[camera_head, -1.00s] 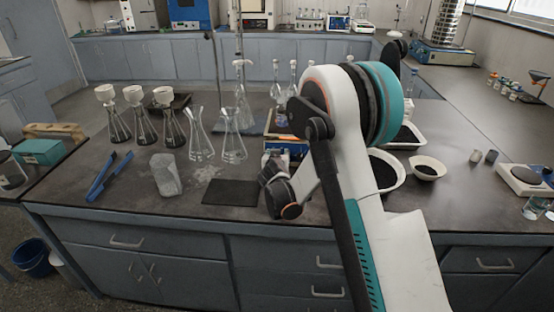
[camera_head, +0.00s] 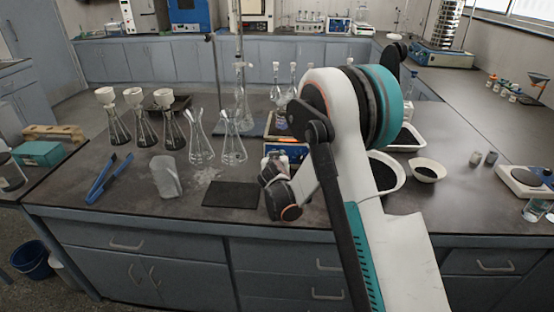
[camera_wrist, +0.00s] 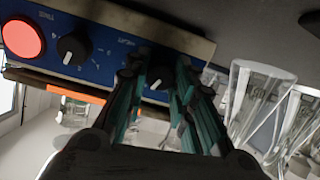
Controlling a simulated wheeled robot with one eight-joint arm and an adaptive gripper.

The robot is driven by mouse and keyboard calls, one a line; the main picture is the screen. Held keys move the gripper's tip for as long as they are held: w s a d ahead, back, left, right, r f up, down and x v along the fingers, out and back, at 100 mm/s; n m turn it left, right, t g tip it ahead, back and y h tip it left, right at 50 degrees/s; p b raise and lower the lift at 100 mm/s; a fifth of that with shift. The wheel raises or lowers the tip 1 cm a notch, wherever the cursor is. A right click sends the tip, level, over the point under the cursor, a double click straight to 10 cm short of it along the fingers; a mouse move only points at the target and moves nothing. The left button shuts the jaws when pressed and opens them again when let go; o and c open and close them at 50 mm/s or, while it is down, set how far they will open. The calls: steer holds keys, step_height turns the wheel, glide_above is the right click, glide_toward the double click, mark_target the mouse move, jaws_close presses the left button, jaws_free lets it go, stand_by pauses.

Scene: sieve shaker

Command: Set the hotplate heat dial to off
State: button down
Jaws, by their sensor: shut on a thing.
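The hotplate (camera_head: 287,152) stands on the dark bench in the head view, its blue front partly hidden by my arm. In the wrist view its blue panel (camera_wrist: 112,47) appears tilted, with a round red light or button (camera_wrist: 22,38) and a black dial (camera_wrist: 73,47) at the left. A second black dial (camera_wrist: 159,74) with a white mark sits between the fingers of my gripper (camera_wrist: 160,82). My gripper is shut on this second dial. The panel lettering is too small and tilted to tell which dial is for heat.
Conical flasks (camera_head: 201,146) stand left of the hotplate, and glassware (camera_wrist: 262,105) is close at the right in the wrist view. A dark mat (camera_head: 231,195) lies in front. Blue tongs (camera_head: 103,181) and a clear beaker (camera_head: 166,178) lie further left. White dishes (camera_head: 428,168) are right.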

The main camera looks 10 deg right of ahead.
steer(key=n, duration=0.9)
steer(key=shift+a, duration=0.1)
steer(key=n, duration=0.9)
steer(key=shift+f+h, duration=0.1)
steer(key=shift+h, duration=0.2)
steer(key=shift+n, duration=0.4)
steer(key=c, duration=1.3)
jaws_free()
steer(key=shift+c, duration=0.2)
